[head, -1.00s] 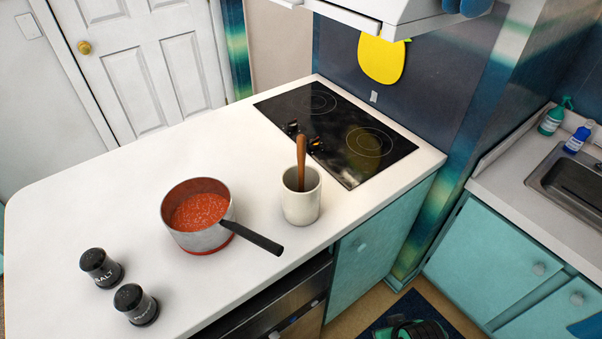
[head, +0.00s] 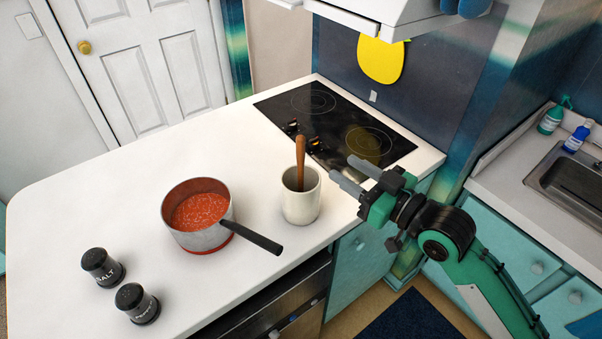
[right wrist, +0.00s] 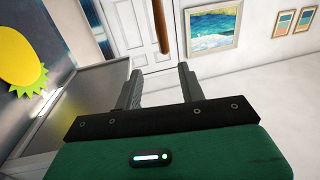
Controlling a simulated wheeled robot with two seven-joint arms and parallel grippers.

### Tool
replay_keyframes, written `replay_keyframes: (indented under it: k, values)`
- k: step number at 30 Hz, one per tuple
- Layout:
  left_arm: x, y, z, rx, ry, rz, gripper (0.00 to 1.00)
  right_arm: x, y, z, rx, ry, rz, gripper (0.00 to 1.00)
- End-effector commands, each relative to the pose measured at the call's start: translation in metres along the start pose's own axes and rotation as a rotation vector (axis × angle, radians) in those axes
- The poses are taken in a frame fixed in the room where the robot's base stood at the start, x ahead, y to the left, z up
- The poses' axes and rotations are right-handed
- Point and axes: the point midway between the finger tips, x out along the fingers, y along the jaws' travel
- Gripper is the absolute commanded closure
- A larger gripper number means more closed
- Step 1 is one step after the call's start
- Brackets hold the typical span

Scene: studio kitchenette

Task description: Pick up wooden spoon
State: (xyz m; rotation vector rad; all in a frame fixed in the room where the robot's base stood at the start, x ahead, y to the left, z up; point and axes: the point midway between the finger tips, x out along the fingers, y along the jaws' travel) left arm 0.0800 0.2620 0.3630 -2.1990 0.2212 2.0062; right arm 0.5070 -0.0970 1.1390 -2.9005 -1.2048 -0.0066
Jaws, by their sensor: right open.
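The wooden spoon (head: 300,160) stands upright in a cream crock (head: 301,204) on the white counter, its handle sticking up above the rim. Its lower end is hidden inside the crock. My right gripper (head: 347,171) is open and empty, to the right of the spoon and apart from it, with its fingers pointing left toward the handle. In the right wrist view the spoon handle (right wrist: 161,32) shows beyond the gap between the open fingers (right wrist: 159,78). My left gripper is not in view.
A saucepan (head: 197,235) of red sauce stands left of the crock, its black handle (head: 255,238) reaching close to the crock's base. Salt (head: 102,267) and pepper shakers (head: 137,303) stand at front left. The cooktop (head: 330,120) lies behind. The range hood (head: 390,15) hangs above.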

Motion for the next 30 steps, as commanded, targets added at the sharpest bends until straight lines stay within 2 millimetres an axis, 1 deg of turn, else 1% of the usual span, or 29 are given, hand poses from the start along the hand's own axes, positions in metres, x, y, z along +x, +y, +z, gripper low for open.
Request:
replay_keyframes:
  k: [1, 3, 9, 12, 16, 19, 24, 27, 30]
  values:
    - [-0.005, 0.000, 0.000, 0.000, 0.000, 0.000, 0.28, 0.009, 0.000, -0.004, 0.003, 0.002, 0.000, 0.60]
    - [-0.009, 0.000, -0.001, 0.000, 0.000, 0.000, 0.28, 0.021, -0.001, -0.004, 0.003, 0.001, 0.000, 0.60]
    - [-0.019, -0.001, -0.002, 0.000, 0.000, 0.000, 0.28, 0.056, -0.001, -0.003, 0.003, -0.001, 0.001, 0.60]
    - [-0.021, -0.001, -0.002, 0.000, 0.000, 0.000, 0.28, 0.067, 0.000, -0.002, 0.002, -0.001, 0.002, 0.60]
    - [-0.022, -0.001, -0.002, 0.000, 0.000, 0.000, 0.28, 0.074, -0.001, -0.001, 0.000, -0.003, 0.001, 0.60]
    - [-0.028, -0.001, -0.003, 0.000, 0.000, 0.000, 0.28, 0.081, -0.003, -0.003, 0.001, -0.002, 0.001, 0.60]
    - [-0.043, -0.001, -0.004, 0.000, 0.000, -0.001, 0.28, 0.104, -0.007, -0.008, 0.003, -0.002, 0.001, 0.60]
    - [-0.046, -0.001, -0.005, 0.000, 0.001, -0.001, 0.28, 0.116, -0.007, -0.005, 0.002, -0.003, 0.001, 0.60]
    - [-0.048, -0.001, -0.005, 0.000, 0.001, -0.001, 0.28, 0.123, -0.007, -0.004, 0.001, -0.003, 0.002, 0.60]
